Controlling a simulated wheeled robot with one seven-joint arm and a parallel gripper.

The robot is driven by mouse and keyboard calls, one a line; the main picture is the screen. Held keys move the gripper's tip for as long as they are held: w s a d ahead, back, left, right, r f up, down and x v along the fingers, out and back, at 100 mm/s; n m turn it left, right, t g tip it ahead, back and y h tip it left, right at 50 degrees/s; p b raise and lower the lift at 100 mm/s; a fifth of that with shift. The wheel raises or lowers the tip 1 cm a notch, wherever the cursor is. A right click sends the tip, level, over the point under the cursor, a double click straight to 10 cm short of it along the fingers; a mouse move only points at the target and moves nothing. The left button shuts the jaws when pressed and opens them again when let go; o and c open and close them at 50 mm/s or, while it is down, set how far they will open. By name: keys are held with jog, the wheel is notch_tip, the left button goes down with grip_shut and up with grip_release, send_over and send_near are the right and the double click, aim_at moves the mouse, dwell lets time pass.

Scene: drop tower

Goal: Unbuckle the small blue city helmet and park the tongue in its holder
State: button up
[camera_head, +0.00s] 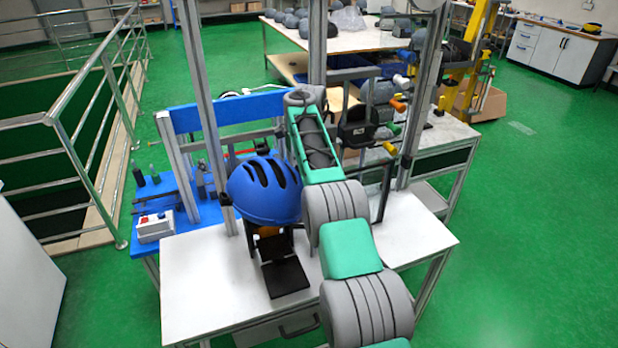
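The blue helmet (262,192), with dark vents, sits in the drop tower frame above the white table. Something orange (268,231) shows just under its rim. Below it a black stand with a flat black plate (285,277) rests on the table. The strap, buckle and tongue cannot be made out, and I cannot tell which part is the tongue holder. My green and grey arm reaches up past the helmet's right side and covers what lies behind it. My gripper does not show, so its state and its distance from the helmet are hidden.
Metal uprights (205,105) flank the helmet. A black device (357,123) and coloured handles (391,148) stand right of my arm. The white table (200,285) is bare at front left. A blue bench (180,210) with a switch box (155,228) stands left.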

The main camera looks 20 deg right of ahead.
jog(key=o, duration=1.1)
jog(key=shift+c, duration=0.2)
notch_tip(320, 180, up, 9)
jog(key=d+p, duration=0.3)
jog(key=p, duration=0.7)
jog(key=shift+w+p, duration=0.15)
jog(key=shift+p, duration=0.2)
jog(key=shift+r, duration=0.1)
